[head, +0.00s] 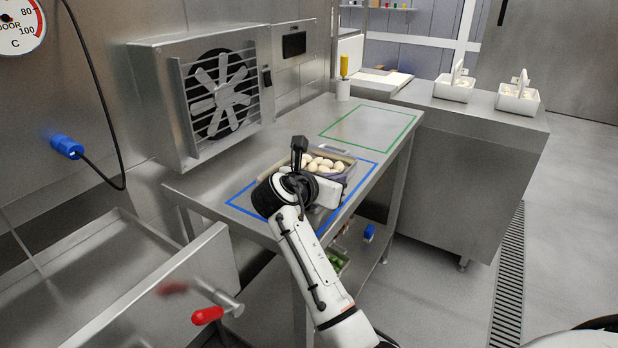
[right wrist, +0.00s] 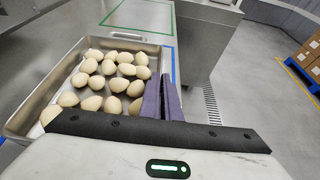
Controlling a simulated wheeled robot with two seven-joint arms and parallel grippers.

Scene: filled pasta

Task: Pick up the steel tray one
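The steel tray one (head: 342,156) stands on the steel table inside the blue outline, holding several pale, rounded pasta pieces (head: 322,163). In the right wrist view the tray (right wrist: 44,97) fills the left half, with the pieces (right wrist: 108,68) spread over its floor. My right gripper (head: 345,180) is at the tray's near right side. In the right wrist view its two purple fingers (right wrist: 163,96) are close together, one on each side of the tray's right wall, and look shut on it. My left gripper is out of view.
A green outline (head: 368,128) on the table behind the tray is empty. A fan unit (head: 215,95) stands at the table's left. A yellow-topped bottle (head: 343,80) is at the back. Two white containers (head: 455,88) sit on the right counter. A red-handled steel basin (head: 207,315) is front left.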

